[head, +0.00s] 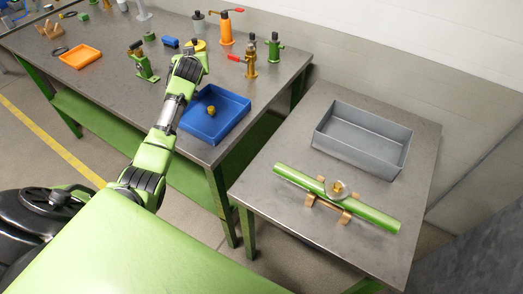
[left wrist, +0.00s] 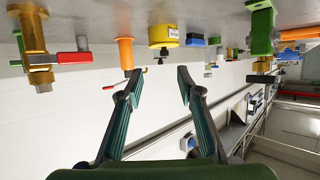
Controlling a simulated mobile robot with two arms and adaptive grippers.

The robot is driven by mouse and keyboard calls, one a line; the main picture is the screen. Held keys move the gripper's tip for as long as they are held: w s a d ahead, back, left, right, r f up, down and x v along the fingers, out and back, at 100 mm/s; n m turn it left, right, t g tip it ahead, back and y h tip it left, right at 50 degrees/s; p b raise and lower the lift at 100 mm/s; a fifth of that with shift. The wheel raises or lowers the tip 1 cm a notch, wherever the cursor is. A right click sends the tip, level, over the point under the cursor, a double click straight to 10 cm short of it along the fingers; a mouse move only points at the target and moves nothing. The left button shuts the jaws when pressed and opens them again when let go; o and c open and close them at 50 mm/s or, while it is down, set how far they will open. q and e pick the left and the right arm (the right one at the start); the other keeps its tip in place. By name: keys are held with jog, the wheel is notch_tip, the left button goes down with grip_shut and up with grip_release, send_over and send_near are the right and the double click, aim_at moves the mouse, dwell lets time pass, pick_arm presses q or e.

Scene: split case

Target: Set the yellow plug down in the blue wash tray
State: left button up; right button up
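A small yellow plug (head: 211,111) lies inside the blue wash tray (head: 230,111), which sits at the near right corner of the long workbench. My left gripper (head: 191,48) is beyond the tray, over the bench near the yellow-topped object. In the left wrist view its two fingers (left wrist: 158,73) are spread apart with nothing between them. The tray and plug do not show in the left wrist view. My right gripper is in neither view.
A brass valve (head: 250,60), green fitting (head: 274,47) and orange bottle (head: 225,28) stand behind the blue tray. An orange tray (head: 80,57) is at the left. The right table holds a grey bin (head: 360,133) and a green pipe (head: 375,211) on supports.

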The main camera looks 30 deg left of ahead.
pick_arm(q)
jog(key=w+d+r+m+t+h, duration=0.1)
jog(key=w+d+m+t+h, duration=0.1)
jog(key=w+d+m+h, duration=0.3)
jog(key=w+d+m+t+h, duration=0.1)
jog(key=w+d+m+h, duration=0.1)
jog(key=d, duration=0.6)
jog(key=w+d+r+m+g+h, duration=0.1)
jog(key=d+r+m+g+h, duration=0.1)
jog(key=d+r+m+h, duration=0.7)
jog(key=s+d+f+g+h, duration=0.1)
jog(key=s+d+f, duration=0.2)
jog(key=s, duration=0.8)
jog(key=s+d+f+m+g+h, duration=0.1)
jog(key=s+d+f, duration=0.3)
jog(key=s+d, duration=0.4)
jog(key=s+d+f+m+g+h, duration=0.1)
jog(key=s+d+f, duration=0.2)
jog(key=s, duration=1.1)
jog(key=shift+s+d+f+p, duration=0.15)
jog(key=shift+d+p, duration=0.3)
jog(key=shift+d, duration=1)
jog(key=shift+f, duration=0.1)
